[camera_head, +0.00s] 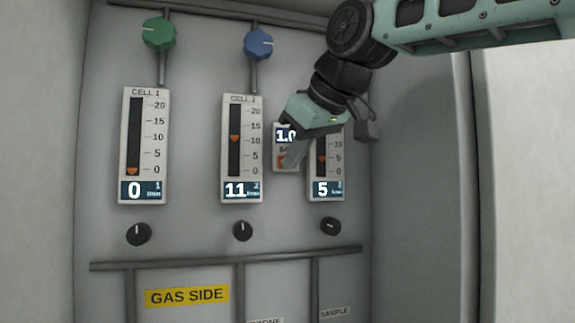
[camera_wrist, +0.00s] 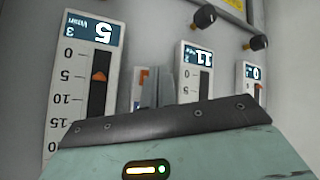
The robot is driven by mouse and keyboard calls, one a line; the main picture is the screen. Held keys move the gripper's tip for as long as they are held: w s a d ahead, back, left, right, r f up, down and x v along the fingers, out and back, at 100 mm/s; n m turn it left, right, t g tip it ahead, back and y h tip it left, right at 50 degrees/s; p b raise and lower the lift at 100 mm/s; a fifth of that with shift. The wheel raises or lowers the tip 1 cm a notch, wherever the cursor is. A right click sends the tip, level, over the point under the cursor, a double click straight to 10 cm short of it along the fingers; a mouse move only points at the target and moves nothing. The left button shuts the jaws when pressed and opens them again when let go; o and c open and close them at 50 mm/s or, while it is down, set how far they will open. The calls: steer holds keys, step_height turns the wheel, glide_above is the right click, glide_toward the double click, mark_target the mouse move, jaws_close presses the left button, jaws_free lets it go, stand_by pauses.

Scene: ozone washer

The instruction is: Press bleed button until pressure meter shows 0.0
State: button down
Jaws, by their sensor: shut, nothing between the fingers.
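The pressure meter (camera_head: 281,131) is a small panel between the second and third flow meters in the head view. Its dark display reads about 1.0, its right edge covered by my gripper. An orange patch, apparently the bleed button (camera_head: 281,160), sits below the display and is partly hidden. My gripper (camera_head: 291,161) is shut and empty, its fingertips in front of or beside the orange patch; I cannot tell whether they touch it. In the wrist view, the shut fingers (camera_wrist: 157,88) overlap the small panel (camera_wrist: 139,82), seen upside down.
Flow meters stand at left (camera_head: 133,145), reading 0, in the middle (camera_head: 230,148), reading 11, and at right (camera_head: 327,170), reading 5. Black knobs (camera_head: 242,231) sit below. Green (camera_head: 158,33) and blue (camera_head: 258,44) valve knobs are above. A horizontal pipe (camera_head: 190,261) runs underneath.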

steer(key=shift+s, duration=0.25)
steer(key=shift+s+d+b, duration=0.25)
steer(key=shift+s+b, duration=0.15)
steer(key=shift+s, duration=0.4)
steer(key=shift+s+d+b, duration=0.25)
steer(key=shift+s+b, duration=0.15)
steer(key=shift+s, duration=0.45)
steer(key=shift+s+d+b, duration=0.25)
steer(key=shift+s+b, duration=0.15)
steer(key=shift+s, duration=0.4)
